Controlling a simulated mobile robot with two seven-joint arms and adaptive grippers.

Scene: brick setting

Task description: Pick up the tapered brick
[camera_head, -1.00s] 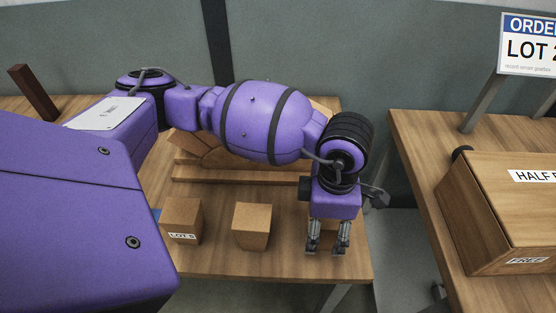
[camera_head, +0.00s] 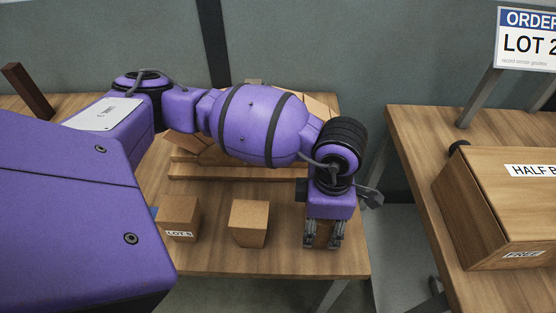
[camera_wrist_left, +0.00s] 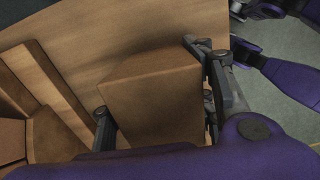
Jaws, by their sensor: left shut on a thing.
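My left gripper (camera_head: 322,244) is shut on a brown brick (camera_head: 321,233) near the right front corner of the table. In the left wrist view the brick (camera_wrist_left: 155,95) sits between the two fingers (camera_wrist_left: 157,122), one on each side. Its lower part is hidden behind my wrist. I cannot tell clearly how much it tapers, or whether it is lifted off the table. A plain brown brick (camera_head: 249,222), seeming narrower toward its base, stands to the left of the gripper. My right gripper does not show in the head view.
A brick labelled LOT (camera_head: 179,218) stands further left. A wooden ledge (camera_head: 235,172) and tilted boards lie behind, partly under my arm. A gap separates this table (camera_head: 225,263) from the right table (camera_head: 410,135), which bears a large labelled box (camera_head: 500,205).

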